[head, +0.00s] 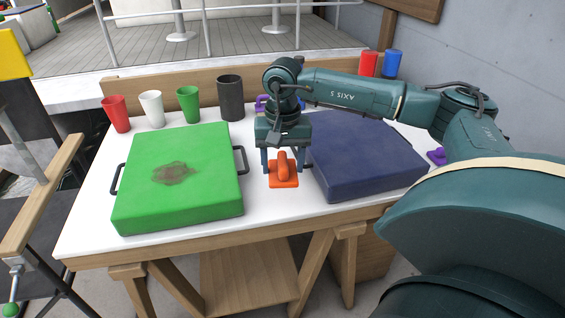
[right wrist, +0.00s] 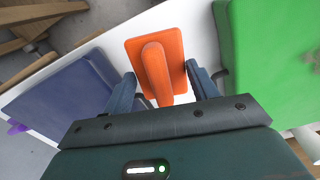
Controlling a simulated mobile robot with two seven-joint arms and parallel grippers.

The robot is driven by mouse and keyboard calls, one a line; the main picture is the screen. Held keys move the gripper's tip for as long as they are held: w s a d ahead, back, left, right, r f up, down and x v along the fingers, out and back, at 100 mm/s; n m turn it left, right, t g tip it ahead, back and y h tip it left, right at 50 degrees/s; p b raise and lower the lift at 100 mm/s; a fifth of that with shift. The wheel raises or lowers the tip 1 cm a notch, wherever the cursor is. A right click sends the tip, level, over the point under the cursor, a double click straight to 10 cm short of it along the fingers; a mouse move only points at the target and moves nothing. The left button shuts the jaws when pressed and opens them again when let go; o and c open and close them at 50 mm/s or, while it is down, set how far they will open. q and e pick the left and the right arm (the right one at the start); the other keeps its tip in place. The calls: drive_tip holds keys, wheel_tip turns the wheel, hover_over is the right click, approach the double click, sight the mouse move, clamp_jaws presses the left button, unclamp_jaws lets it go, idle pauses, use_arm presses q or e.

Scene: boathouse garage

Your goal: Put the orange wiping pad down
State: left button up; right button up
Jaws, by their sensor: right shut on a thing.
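The orange wiping pad (head: 283,180) is at the white table (head: 90,215), in the gap between the green box and the blue box. My right gripper (head: 283,168) is over it from above and shut on its raised handle. The right wrist view shows the orange pad (right wrist: 157,62) with its handle between the two fingers of the right gripper (right wrist: 163,88). I cannot tell whether the pad's base touches the table. My left gripper is not in view.
The green box (head: 180,205) with a brown stain (head: 174,173) stands left of the pad. The blue box (head: 365,155) stands close on its right. Several cups, among them a dark one (head: 230,98), line the back edge. White tabletop is free in front of the pad.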

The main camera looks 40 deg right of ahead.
drive_tip(key=shift+f+b, duration=0.45)
drive_tip(key=shift+f, duration=0.15)
drive_tip(key=shift+f+b, duration=0.3)
drive_tip(key=shift+f, duration=0.1)
wheel_tip(320, 180, down, 3)
drive_tip(key=shift+r+b, duration=0.1)
drive_tip(key=shift+b, duration=0.95)
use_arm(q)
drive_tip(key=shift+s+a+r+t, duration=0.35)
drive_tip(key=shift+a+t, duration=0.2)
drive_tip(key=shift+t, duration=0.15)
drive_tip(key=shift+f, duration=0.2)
use_arm(e)
drive_tip(key=shift+f, duration=0.2)
drive_tip(key=shift+f+b, duration=0.5)
drive_tip(key=shift+f, duration=0.05)
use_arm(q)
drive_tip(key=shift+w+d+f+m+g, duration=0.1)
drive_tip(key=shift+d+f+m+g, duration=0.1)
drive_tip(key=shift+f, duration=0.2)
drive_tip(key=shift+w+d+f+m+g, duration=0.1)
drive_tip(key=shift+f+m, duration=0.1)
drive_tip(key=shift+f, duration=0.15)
use_arm(e)
drive_tip(key=shift+f, duration=0.15)
use_arm(q)
drive_tip(key=shift+b, duration=0.3)
use_arm(e)
drive_tip(key=shift+f, duration=0.3)
